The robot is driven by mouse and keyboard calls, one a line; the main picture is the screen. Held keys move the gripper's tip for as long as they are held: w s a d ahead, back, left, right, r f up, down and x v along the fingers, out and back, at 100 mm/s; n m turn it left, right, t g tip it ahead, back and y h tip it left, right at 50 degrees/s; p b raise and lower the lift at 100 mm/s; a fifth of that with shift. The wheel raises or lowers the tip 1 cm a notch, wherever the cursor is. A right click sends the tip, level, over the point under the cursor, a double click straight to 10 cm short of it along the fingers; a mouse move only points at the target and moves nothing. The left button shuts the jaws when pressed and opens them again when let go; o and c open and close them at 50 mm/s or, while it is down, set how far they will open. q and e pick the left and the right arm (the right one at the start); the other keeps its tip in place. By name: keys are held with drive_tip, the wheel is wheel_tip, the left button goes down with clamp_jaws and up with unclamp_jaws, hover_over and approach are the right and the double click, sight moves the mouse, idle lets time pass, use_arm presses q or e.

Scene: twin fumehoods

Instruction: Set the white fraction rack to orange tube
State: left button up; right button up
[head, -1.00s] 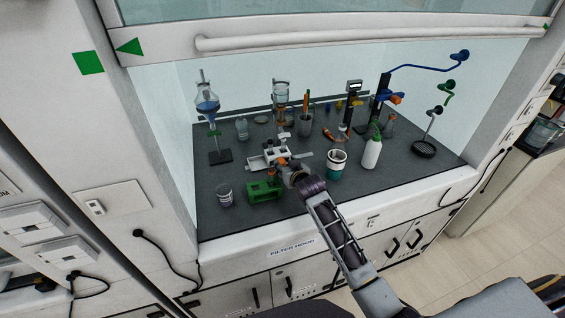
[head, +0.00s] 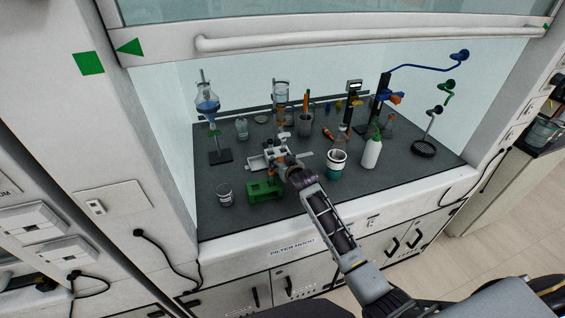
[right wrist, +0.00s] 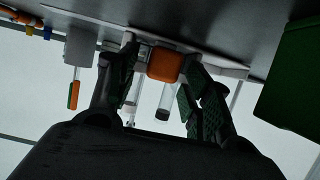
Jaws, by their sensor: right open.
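The white fraction rack (head: 257,163) lies on the dark hood floor, left of the middle, partly hidden by my right gripper. In the right wrist view it shows as a white strip (right wrist: 228,71). My right gripper (head: 279,158) is over the rack. In the right wrist view its fingers (right wrist: 160,90) are open. A tube with an orange cap (right wrist: 165,64) appears between the fingers, with clear glass and a dark end. Whether the fingers touch it I cannot tell. My left gripper is not in view.
A green block-shaped rack (head: 264,190) stands just in front of the white rack. A small beaker (head: 225,195) is to its left. A teal-and-white cup (head: 336,165) and a wash bottle (head: 372,152) stand to the right. A separating funnel stand (head: 219,157) is behind left.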

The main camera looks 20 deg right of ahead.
drive_tip(key=shift+c, duration=0.4)
clamp_jaws()
drive_tip(key=shift+a, duration=0.1)
drive_tip(key=shift+a+p, duration=0.5)
drive_tip(key=shift+a, duration=0.1)
drive_tip(key=shift+o, duration=0.4)
unclamp_jaws()
drive_tip(key=shift+a, duration=0.1)
